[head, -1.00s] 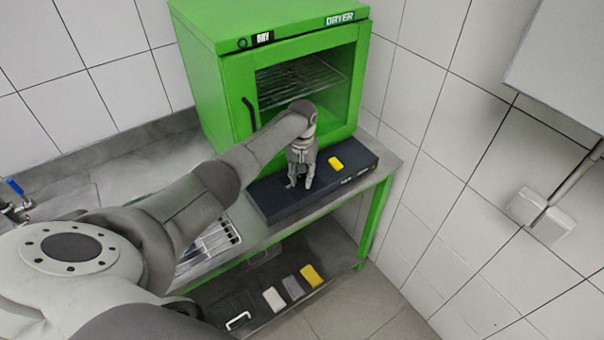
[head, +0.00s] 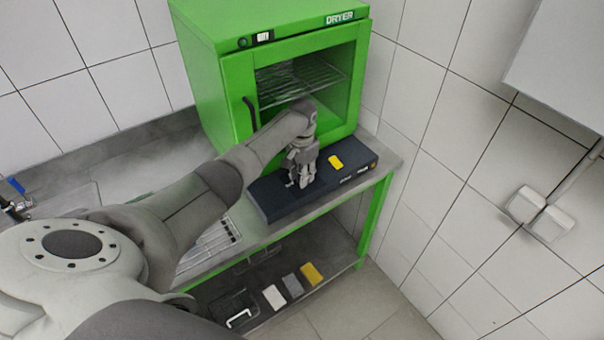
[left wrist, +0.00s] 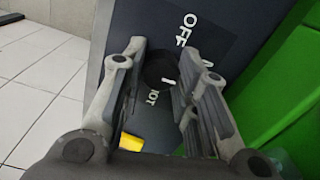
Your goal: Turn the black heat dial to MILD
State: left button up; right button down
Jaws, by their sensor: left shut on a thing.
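The black heat dial (left wrist: 156,70) sits on the dark control box (left wrist: 140,28), between the fingers of my left gripper (left wrist: 160,82) in the left wrist view. A short white mark on the dial points toward the lower right of that view. OFF is printed above the dial and HOT below it; a label to the right, starting with M, is partly hidden by a finger. In the head view, my left gripper (head: 302,182) points down onto the control box (head: 272,198), shut on the dial, which it hides there. My right gripper is out of view.
A yellow block (head: 336,162) sits on the box, right of the gripper. The green dryer (head: 212,85) stands directly behind. A metal rack (head: 212,243) lies on the bench at left. The lower shelf holds several blocks, one yellow (head: 312,273).

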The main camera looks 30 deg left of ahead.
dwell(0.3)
pick_arm(q)
jog(key=o, duration=1.1)
jog(key=shift+c, duration=0.2)
jog(key=shift+r, duration=0.1)
notch_tip(320, 180, up, 12)
